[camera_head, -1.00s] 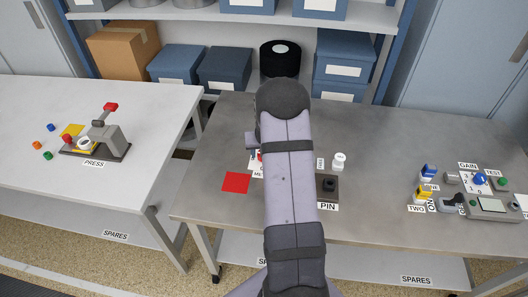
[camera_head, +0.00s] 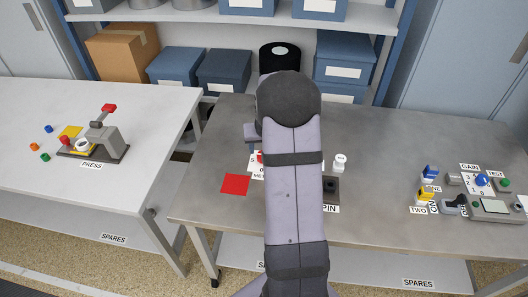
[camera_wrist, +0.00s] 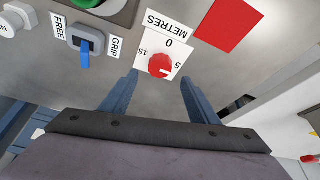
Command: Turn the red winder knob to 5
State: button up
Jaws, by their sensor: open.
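The red winder knob (camera_wrist: 160,65) sits on a white dial plate (camera_wrist: 176,47) marked METRES, with 0, 5 and 15 around it. A small pale mark shows on the knob's lower right, on the side of the 5, but its exact setting is hard to tell. My gripper (camera_wrist: 160,78) is open in the wrist view, with one finger to each side of the knob and nothing held. Whether the fingers are level with the knob or above it is unclear. In the head view my arm hides the gripper and part of the plate; the knob (camera_head: 260,157) just shows.
A blue lever switch (camera_wrist: 84,48) between FREE and GRIP labels stands left of the dial in the wrist view. A red square (camera_head: 235,184) lies on the grey table (camera_head: 215,135). The PIN block (camera_head: 332,188) and a white piece (camera_head: 340,162) stand right of my arm.

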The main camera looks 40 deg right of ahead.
jog(key=shift+s+a+r, duration=0.1)
jog(key=shift+s+r, duration=0.15)
jog(key=shift+r, duration=0.35)
